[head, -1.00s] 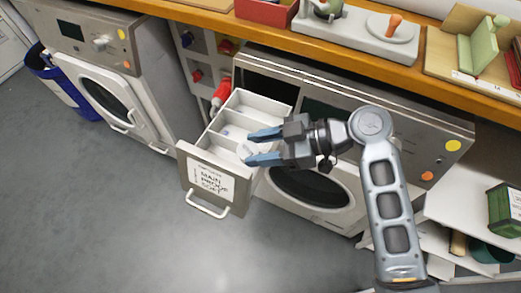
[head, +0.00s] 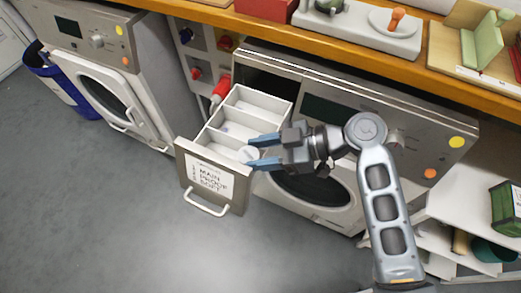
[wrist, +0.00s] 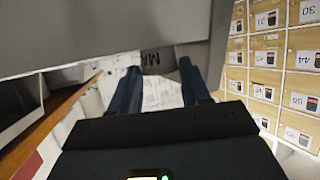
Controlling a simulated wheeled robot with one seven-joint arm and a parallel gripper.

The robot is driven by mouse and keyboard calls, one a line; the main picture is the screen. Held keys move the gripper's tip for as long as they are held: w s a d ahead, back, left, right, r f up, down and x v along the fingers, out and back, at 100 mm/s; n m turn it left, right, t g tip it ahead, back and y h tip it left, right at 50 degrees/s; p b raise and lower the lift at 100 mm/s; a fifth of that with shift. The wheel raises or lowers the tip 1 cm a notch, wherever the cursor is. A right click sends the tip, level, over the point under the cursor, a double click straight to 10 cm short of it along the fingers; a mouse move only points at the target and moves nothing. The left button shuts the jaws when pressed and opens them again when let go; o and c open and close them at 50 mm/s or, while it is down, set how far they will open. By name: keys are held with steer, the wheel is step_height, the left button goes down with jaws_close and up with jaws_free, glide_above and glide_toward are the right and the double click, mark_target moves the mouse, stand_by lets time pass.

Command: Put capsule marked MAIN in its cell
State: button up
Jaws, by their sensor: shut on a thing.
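My gripper (head: 252,153) is shut on a pale capsule (head: 248,154) over the front part of an open white drawer (head: 213,140). In the wrist view the capsule (wrist: 158,60) sits between my fingertips (wrist: 158,70), and the letters "MA" show on its dark band. The drawer is split by dividers into cells, with a rear cell (head: 258,104) and a middle cell (head: 236,123) in clear view. The front cell is partly hidden by my fingers. The drawer's front label (head: 209,180) reads MAIN, PROOF, SOFT. I cannot tell whether the capsule touches the cell.
The drawer sticks out of a washing machine (head: 340,130) below an orange-edged counter (head: 350,50). Another machine (head: 105,85) and a blue bin (head: 65,88) are at left. The floor in front is clear.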

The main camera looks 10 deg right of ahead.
steer(key=o, duration=0.8)
steer(key=shift+c, duration=0.2)
steer(key=shift+r, duration=0.15)
steer(key=shift+r+p, duration=0.6)
steer(key=shift+p, duration=0.15)
steer(key=v, duration=1.2)
steer(key=shift+b, duration=0.45)
